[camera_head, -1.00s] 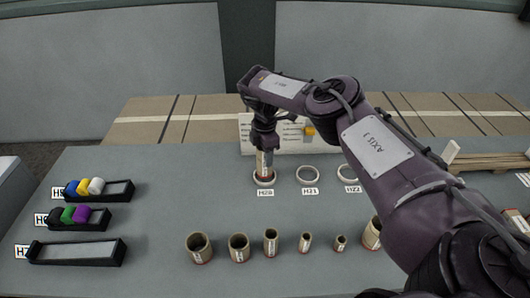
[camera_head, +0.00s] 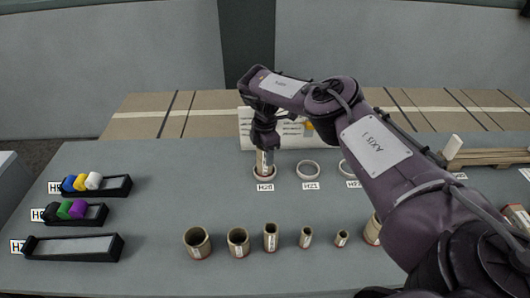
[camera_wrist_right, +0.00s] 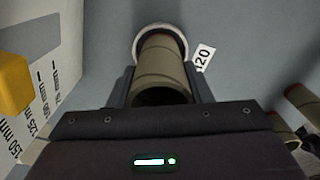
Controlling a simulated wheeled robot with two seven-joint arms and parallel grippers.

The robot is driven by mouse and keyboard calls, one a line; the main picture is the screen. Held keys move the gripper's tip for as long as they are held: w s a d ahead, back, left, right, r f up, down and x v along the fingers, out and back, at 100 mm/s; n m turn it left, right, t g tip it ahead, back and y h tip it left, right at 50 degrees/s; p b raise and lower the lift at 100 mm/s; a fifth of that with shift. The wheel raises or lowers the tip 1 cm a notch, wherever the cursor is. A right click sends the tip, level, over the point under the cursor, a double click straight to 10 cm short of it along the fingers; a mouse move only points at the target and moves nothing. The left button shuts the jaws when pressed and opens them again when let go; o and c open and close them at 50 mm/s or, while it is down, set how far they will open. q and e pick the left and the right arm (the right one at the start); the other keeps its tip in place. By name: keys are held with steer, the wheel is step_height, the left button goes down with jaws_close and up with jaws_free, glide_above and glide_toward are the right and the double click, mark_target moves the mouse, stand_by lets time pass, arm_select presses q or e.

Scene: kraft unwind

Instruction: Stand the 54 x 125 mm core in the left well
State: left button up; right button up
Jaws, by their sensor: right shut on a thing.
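My right gripper (camera_head: 264,146) is shut on a tan cardboard core (camera_head: 264,160) that stands upright at the left white ring-shaped well (camera_head: 264,171), labelled H20. In the right wrist view the core (camera_wrist_right: 161,72) is between the fingers of my right gripper (camera_wrist_right: 160,88), its far end inside the white ring (camera_wrist_right: 183,40). Whether its foot rests on the bottom cannot be told. The middle well (camera_head: 308,169), labelled H21, is empty. The well labelled H22 (camera_head: 345,167) is partly hidden by my right arm. My left gripper is out of view.
Several cores, such as this wide one (camera_head: 197,243), stand in a front row. Black trays (camera_head: 75,247) lie at left, two holding coloured pieces. A white board with length marks (camera_head: 290,143) stands behind the wells; a yellow part (camera_wrist_right: 14,82) shows beside it.

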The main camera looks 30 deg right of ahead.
steer(key=shift+f, duration=0.25)
stand_by(0.4)
steer(key=o, duration=1.1)
steer(key=shift+c, duration=0.2)
steer(key=shift+r, duration=0.15)
step_height(320, 180, up, 8)
steer(key=b, duration=0.2)
steer(key=shift+f, duration=0.2)
